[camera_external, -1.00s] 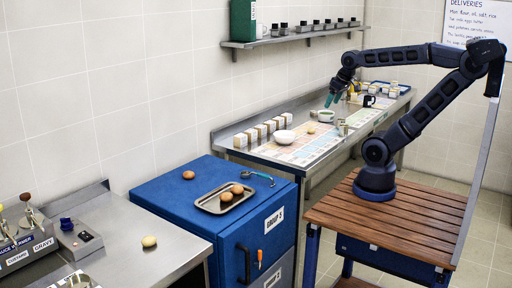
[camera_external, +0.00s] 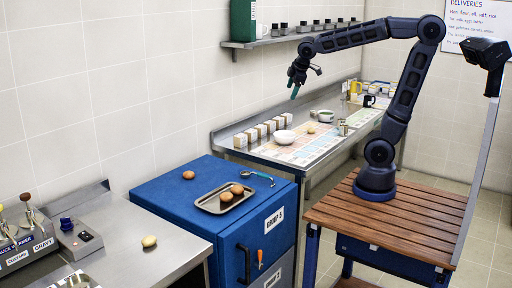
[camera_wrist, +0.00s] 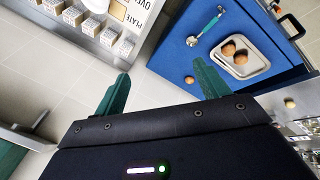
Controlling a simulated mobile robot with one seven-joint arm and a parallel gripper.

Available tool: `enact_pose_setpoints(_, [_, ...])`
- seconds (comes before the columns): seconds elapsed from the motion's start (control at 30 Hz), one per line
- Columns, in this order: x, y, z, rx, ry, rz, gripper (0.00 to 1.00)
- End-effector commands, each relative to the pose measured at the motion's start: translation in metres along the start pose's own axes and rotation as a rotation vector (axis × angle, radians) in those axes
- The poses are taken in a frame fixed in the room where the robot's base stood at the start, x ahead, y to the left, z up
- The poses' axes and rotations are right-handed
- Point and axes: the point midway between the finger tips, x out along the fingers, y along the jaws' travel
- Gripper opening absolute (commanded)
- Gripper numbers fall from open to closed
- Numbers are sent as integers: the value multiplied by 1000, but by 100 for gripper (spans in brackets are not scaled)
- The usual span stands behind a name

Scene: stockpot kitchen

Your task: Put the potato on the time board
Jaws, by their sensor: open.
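A yellowish potato-like lump (camera_external: 149,241) lies on the near steel counter; it also shows at the right of the wrist view (camera_wrist: 290,103). A similar pale lump (camera_external: 311,129) lies on the far counter's printed board. That board (camera_external: 290,152) has pastel columns, and a corner with lettering shows in the wrist view (camera_wrist: 117,10). My gripper (camera_external: 295,92) is in the air over the near end of the far counter, away from both lumps. In the wrist view its green fingers (camera_wrist: 162,85) are wide apart with nothing between them.
A blue cabinet (camera_external: 150,188) between the counters bears a tray (camera_external: 202,207) with brown eggs, a loose egg (camera_external: 188,175) and a green-handled tool (camera_external: 258,175). Small boxes (camera_external: 262,132) and a white bowl (camera_external: 284,137) stand by the board. A shelf (camera_external: 290,37) hangs above.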

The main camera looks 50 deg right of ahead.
Motion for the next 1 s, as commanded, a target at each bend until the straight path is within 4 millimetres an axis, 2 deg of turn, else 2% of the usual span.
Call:
enact_pose_setpoints(0.03, [5,-2,-20,-67,-2,3,74])
enact_pose_setpoints(0.27, [24,-14,-105,-379,2,41,74])
enact_pose_setpoints(0.37, [34,-26,-142,-516,4,60,74])
enact_pose_setpoints(0.57, [55,-62,-218,-791,12,100,74])
enact_pose_setpoints(0.77, [78,-116,-289,-1065,23,147,74])
enact_pose_setpoints(0.87, [89,-149,-323,-1202,29,175,74])
enact_pose_setpoints(1.0, [106,-203,-366,-1396,39,216,74])
